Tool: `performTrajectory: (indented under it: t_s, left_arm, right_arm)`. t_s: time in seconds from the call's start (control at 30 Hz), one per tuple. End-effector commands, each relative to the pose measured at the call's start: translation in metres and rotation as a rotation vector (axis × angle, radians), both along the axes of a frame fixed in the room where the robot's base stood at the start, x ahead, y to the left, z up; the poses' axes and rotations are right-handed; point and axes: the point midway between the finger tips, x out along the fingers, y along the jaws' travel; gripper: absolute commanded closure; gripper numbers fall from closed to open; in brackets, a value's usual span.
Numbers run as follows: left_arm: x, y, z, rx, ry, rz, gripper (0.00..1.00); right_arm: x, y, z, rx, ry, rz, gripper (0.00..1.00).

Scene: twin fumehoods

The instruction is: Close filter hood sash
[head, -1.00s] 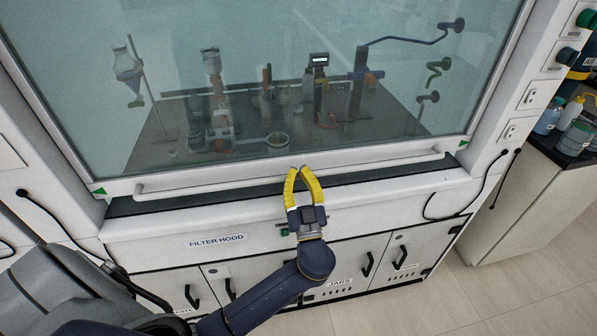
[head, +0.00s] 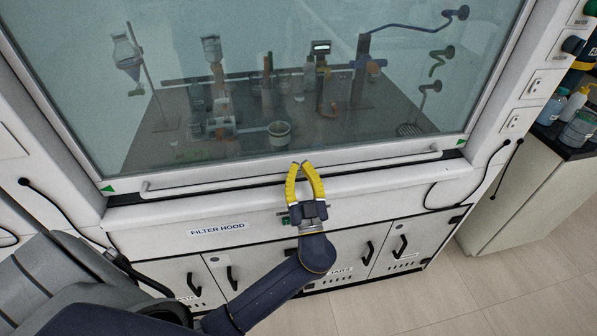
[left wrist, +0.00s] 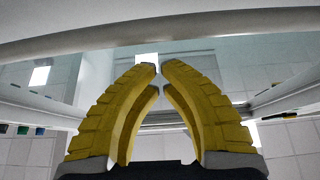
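The filter hood sash (head: 270,80) is a large glass pane in a pale frame, low over the hood's front ledge. A thin dark strip shows below its bottom edge. A long white handle bar (head: 220,181) runs along that edge. My left gripper (head: 300,164) has yellow fingers with tips drawn together at the middle of the bar; nothing shows between them. In the left wrist view, the left gripper's tips (left wrist: 159,68) nearly meet, below a pale bar (left wrist: 160,33) crossing the picture. Whether they touch the bar is unclear. My right gripper is not in view.
Glassware and stands stand on the dark worktop (head: 165,145) behind the glass. Below is a panel with a FILTER HOOD label (head: 217,229) and cabinet doors with black handles. Black cables hang on both sides. Bottles (head: 578,128) stand on a counter at right. Floor is clear at lower right.

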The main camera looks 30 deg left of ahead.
Motion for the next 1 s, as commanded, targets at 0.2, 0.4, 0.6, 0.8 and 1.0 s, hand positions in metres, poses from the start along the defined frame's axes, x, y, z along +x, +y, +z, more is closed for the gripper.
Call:
performTrajectory:
  t_s: [0.2, 0.4, 0.6, 0.8, 1.0]
  left_arm:
    - [-0.018, -0.019, 0.002, -0.003, 0.007, -0.006, 1.00]
    - [-0.042, -0.037, -0.015, -0.003, 0.004, -0.004, 1.00]
    - [-0.059, -0.051, -0.027, -0.001, 0.003, -0.005, 1.00]
    - [-0.067, -0.057, -0.033, -0.001, 0.002, -0.004, 1.00]
    - [-0.068, -0.059, -0.035, 0.035, 0.032, 0.018, 1.00]
  right_arm:
    - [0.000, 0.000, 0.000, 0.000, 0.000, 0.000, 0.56]
    - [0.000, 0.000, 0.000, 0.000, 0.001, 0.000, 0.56]
    - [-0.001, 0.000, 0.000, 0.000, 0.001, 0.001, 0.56]
    - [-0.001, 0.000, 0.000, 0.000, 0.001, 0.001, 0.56]
    - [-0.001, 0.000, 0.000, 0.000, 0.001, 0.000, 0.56]
